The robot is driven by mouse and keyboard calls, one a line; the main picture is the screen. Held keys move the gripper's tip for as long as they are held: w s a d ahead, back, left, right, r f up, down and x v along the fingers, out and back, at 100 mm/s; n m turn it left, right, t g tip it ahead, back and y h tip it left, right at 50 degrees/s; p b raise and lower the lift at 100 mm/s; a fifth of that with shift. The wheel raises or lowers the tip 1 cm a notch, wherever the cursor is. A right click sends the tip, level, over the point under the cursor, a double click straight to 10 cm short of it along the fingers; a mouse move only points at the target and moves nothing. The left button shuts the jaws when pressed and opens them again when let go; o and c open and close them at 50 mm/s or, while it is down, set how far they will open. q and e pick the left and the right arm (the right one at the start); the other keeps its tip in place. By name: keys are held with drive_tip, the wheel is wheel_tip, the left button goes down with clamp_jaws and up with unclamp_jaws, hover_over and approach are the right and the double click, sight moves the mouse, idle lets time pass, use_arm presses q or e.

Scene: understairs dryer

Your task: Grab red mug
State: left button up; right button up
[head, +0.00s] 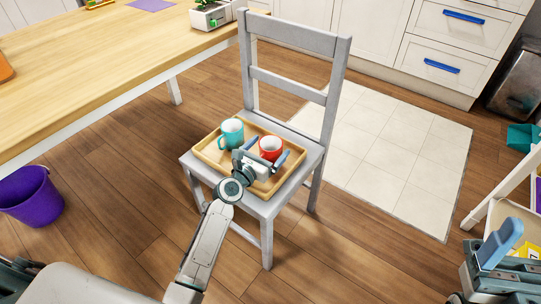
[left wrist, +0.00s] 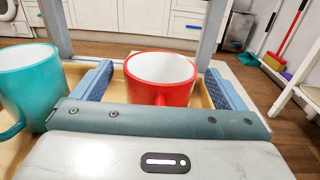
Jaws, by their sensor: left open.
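The red mug (head: 271,146) stands upright on a wooden tray (head: 207,152) on the seat of a grey chair (head: 318,150). A teal mug (head: 231,132) stands to its left on the same tray. My left gripper (head: 267,154) is open and low over the tray at the near side of the red mug. In the left wrist view the red mug (left wrist: 160,82) shows between the two blue fingers, with a gap on each side. The teal mug (left wrist: 28,85) is outside the left finger. My right gripper (head: 500,247) is at the lower right edge, only partly in view.
A wooden table (head: 90,60) stands at the left, with a planter (head: 212,16) near its far corner. The chair's backrest (head: 295,38) rises behind the tray. A purple bucket (head: 30,196) is on the floor at left. A white shelf (head: 508,190) stands at right.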

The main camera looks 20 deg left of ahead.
use_arm(q)
drive_tip(key=c, duration=1.2)
drive_tip(key=shift+r, duration=0.1)
